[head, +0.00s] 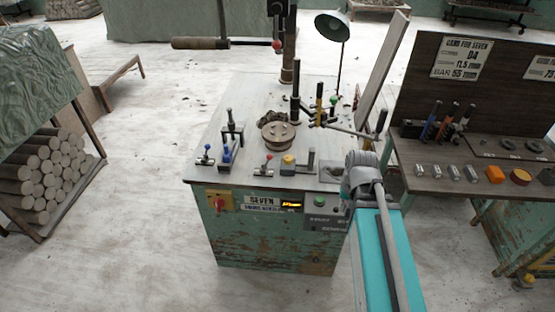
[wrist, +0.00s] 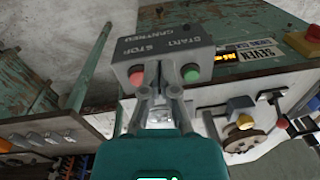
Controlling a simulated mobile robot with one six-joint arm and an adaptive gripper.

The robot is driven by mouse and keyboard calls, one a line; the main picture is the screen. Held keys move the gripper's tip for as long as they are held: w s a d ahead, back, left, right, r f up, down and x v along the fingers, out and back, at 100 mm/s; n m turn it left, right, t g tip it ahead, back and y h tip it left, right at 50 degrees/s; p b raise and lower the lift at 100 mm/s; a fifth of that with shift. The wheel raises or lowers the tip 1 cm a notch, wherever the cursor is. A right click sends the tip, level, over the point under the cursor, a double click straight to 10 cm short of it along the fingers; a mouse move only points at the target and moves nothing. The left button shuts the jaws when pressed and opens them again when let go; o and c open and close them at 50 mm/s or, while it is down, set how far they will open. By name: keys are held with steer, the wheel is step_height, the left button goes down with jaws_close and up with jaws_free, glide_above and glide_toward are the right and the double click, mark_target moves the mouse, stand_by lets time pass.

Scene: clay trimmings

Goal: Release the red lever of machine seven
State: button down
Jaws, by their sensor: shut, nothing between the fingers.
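Machine seven (head: 285,245) is a worn green cabinet with a pale top and a "SEVEN" label (head: 262,201). A small red-knobbed lever (head: 268,158) stands at the top's front edge, left of a yellow block (head: 288,159); the red knob also shows in the wrist view (wrist: 283,122). Another red knob (head: 277,44) hangs on the rear column, so which is meant is unclear. My gripper (wrist: 159,90) is shut and empty, by the start/stop box (wrist: 165,55); contact cannot be told. In the head view my arm hides the fingertips.
Blue-knobbed clamps (head: 226,152) stand left of the red lever. A round brown plate (head: 278,134) and a post with rods (head: 319,105) stand behind it. A yellow-and-red switch (head: 219,203) is on the front.

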steer(key=w+a+r+m+t+y+b, duration=0.1)
steer(key=w+a+m+y+b, duration=0.2)
steer(key=w+m, duration=0.6)
steer(key=w+a+m+t+y+b, duration=0.1)
steer(key=w+a+m+y+b, duration=0.2)
steer(key=w+a+m+y, duration=0.3)
steer(key=w+m+y, duration=0.1)
steer(key=w+m, duration=0.3)
steer(key=w, duration=0.2)
steer(key=shift+w+r, duration=0.25)
steer(key=shift+r, duration=0.1)
steer(key=shift+a+f, duration=0.15)
steer(key=shift+a, duration=0.05)
steer(key=b+x, duration=0.6)
steer(key=x, duration=0.3)
steer(key=shift+w+a+f, duration=0.15)
steer(key=shift+a, duration=0.05)
steer(key=a, duration=0.3)
steer(key=shift+w+r+p, duration=0.35)
steer(key=shift+r+p, duration=0.05)
steer(key=shift+w+a+r, duration=0.1)
steer(key=shift+a, duration=0.5)
